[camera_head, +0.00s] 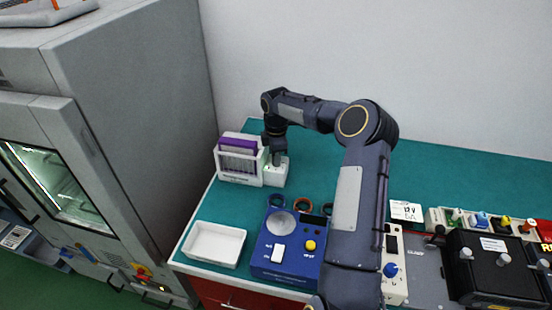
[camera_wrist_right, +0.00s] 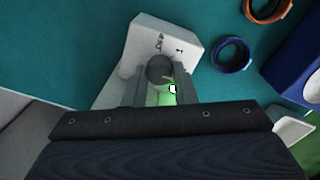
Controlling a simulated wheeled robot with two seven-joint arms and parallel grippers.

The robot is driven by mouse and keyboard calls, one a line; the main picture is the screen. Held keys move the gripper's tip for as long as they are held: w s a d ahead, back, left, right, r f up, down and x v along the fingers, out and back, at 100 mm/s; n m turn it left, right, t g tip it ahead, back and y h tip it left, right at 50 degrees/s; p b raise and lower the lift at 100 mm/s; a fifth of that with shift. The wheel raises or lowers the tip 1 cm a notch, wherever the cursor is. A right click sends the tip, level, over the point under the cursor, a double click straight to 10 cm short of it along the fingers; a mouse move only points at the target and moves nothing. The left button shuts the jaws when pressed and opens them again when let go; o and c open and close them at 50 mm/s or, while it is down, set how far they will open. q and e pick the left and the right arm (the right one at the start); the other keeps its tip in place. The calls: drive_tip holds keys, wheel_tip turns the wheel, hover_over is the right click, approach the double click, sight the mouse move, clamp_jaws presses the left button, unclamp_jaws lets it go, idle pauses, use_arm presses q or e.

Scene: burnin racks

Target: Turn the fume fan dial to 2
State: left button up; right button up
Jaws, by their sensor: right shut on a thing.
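The fume fan dial (camera_wrist_right: 160,68) is a dark grey round knob on a white sloped box (camera_wrist_right: 188,36) in the right wrist view. Printed marks, one like "OFF" and one like "1", show on the box face beyond the knob. My right gripper (camera_wrist_right: 161,80) has a finger on each side of the knob and is shut on it. A green glow shows between the fingers. Which mark the dial points to I cannot tell. In the head view the white box (camera_head: 275,178) stands at the left back of the bench, with my right gripper (camera_head: 276,158) over it, hiding the knob. My left gripper is not in view.
A white rack with purple-topped boards (camera_head: 224,165) stands close left of the box. A white tray (camera_head: 214,262), a blue instrument (camera_head: 270,258) and coloured rings (camera_head: 303,205) lie in front. Black equipment (camera_head: 490,270) fills the right. Teal bench (camera_head: 450,170) is clear behind.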

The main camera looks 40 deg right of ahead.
drive_tip(key=o, duration=0.7)
drive_tip(key=shift+s+a+r+b, duration=0.1)
drive_tip(key=shift+r+b, duration=0.2)
drive_tip(key=shift+r, duration=1.65)
drive_tip(key=shift+s+r+b, duration=0.1)
drive_tip(key=shift+r+b, duration=0.15)
drive_tip(key=shift+r, duration=1.7)
